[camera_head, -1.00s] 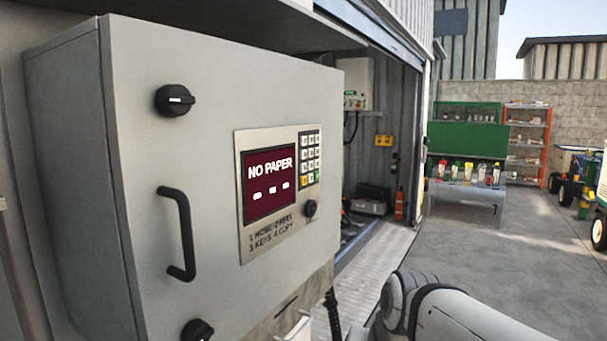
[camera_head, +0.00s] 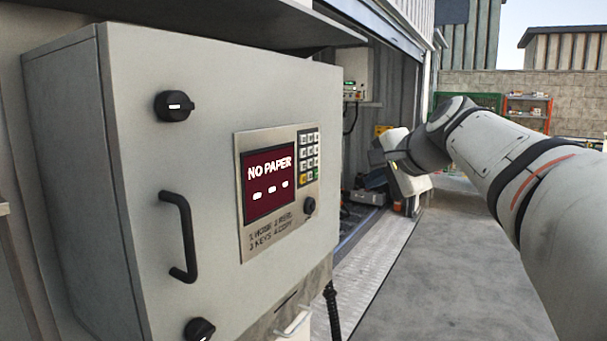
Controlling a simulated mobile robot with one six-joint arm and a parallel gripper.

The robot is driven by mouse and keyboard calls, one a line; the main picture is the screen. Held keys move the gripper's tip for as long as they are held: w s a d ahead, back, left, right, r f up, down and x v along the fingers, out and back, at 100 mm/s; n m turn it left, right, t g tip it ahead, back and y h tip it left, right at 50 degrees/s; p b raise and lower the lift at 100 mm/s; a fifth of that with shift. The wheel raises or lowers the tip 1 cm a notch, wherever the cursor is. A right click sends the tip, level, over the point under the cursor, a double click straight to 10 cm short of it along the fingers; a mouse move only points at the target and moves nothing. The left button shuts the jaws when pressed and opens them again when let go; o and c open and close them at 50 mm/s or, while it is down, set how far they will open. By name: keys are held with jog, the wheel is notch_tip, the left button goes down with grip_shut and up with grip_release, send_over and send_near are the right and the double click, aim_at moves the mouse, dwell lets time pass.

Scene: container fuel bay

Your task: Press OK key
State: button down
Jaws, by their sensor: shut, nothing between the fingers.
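The grey cabinet (camera_head: 215,250) carries a panel with a dark red screen (camera_head: 267,185) reading "NO PAPER". Right of the screen is a keypad (camera_head: 309,152) with small pale keys. Its bottom row shows a yellow key (camera_head: 303,178) and a green key (camera_head: 315,174); the labels are too small to read, so I cannot confirm which is OK. My arm reaches in from the right, and my gripper (camera_head: 377,158) is at its far end, right of the keypad and apart from the panel. The gripper is shut and empty; its fingers are small and hard to make out.
The cabinet door has a black handle (camera_head: 181,238), and a black knob (camera_head: 309,205) sits below the keypad. Behind my arm is an open container doorway with a wall unit. An orange shelf (camera_head: 527,112) stands far back.

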aim_at(315, 174)
jog(key=shift+a, duration=0.1)
jog(key=w+a+p, duration=0.3)
jog(key=w+a, duration=0.2)
jog(key=a, duration=0.2)
jog(key=shift+w, duration=0.15)
dwell(2.0)
jog(key=shift+w+a+p, duration=0.3)
jog(key=shift+a+p, duration=0.05)
jog(key=shift+p, duration=0.05)
jog(key=shift+w+a, duration=0.15)
jog(key=shift+a, duration=0.1)
dwell(0.7)
jog(key=shift+d, duration=0.1)
jog(key=shift+s+d, duration=0.45)
jog(key=shift+d, duration=0.05)
dwell(0.4)
